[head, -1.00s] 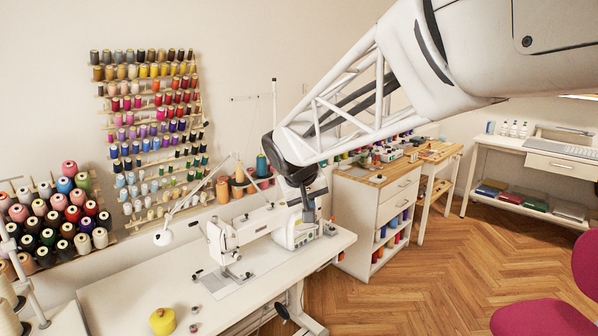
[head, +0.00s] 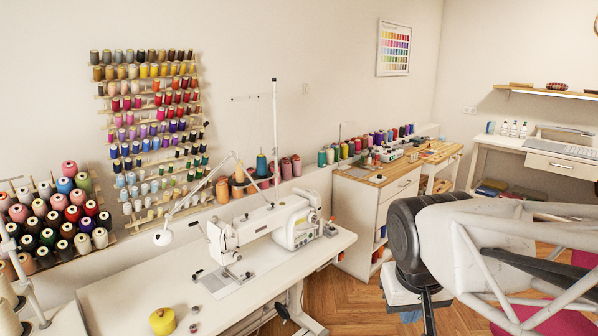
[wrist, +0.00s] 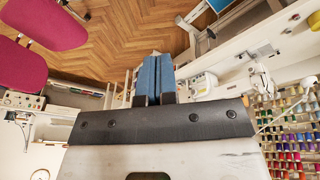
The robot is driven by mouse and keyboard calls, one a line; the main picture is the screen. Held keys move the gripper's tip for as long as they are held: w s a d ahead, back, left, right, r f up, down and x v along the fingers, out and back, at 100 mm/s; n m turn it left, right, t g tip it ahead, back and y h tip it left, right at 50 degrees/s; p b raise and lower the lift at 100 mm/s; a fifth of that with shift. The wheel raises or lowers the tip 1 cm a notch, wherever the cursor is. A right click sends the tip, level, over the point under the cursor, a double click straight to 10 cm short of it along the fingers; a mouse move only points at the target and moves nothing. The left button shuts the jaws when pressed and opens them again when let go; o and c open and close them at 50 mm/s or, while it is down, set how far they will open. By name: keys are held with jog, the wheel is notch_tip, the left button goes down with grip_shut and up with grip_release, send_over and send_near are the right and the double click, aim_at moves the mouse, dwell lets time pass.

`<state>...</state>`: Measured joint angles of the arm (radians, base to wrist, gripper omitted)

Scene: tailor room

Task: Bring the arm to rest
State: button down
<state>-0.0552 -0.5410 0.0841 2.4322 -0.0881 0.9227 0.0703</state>
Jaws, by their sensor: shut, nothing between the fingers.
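My arm, white with a lattice frame and a black joint, fills the lower right of the head view. My gripper (wrist: 155,78) shows in the wrist view with its two blue-padded fingers shut together and nothing between them. In the head view its fingertips are hidden below the picture's edge or behind my wrist. The gripper points over the floor in front of the work tables and touches nothing that I can see.
A wooden-topped cabinet (head: 361,209) stands behind my arm. A magenta chair (head: 555,322) is partly hidden by it. Herringbone floor (head: 340,300) is open between.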

jog(key=s+d+f, duration=0.1)
jog(key=s+f, duration=0.1)
jog(key=s, duration=0.4)
jog(key=shift+f+m+y, duration=0.3)
jog(key=shift+f, duration=0.05)
jog(key=shift+s, duration=0.1)
dwell(0.7)
